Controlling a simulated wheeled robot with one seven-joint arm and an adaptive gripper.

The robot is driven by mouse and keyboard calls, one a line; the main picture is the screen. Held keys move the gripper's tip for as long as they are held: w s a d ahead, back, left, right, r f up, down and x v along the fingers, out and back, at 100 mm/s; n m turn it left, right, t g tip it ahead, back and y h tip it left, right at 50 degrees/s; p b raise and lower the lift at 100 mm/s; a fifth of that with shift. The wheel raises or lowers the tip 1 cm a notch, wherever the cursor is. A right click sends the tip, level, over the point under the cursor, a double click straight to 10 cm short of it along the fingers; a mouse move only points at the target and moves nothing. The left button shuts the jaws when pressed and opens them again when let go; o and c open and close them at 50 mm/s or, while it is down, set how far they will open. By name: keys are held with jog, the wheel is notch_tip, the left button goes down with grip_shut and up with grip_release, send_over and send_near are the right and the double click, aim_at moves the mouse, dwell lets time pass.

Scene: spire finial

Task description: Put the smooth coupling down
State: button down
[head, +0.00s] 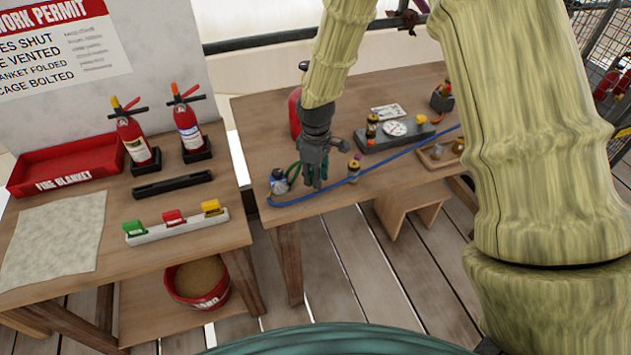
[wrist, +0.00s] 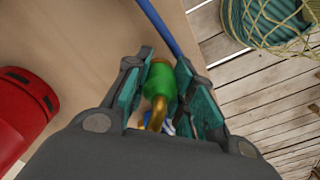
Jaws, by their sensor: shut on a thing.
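My gripper (head: 314,176) is low over the near left part of the right-hand wooden table. In the wrist view my gripper (wrist: 164,62) has its teal-padded fingers either side of a green piece with a brass end, which I take for the smooth coupling (wrist: 158,83). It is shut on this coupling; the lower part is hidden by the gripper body. I cannot tell from the head view whether the coupling touches the table. Another small dark and brass fitting (head: 354,168) stands upright just right of my gripper.
A blue hose (head: 400,151) crosses the table (head: 262,112). A grey tray (head: 380,143) with a dial and a wooden tray (head: 428,160) lie to the right.

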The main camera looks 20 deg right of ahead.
aim_at(316, 191)
jog(key=shift+f+p, duration=0.65)
jog(key=shift+f, duration=1.1)
jog(key=shift+f, duration=0.15)
jog(key=c, duration=1.2)
grip_release()
jog(key=shift+r+b, duration=1.5)
jog(key=shift+r, duration=4.65)
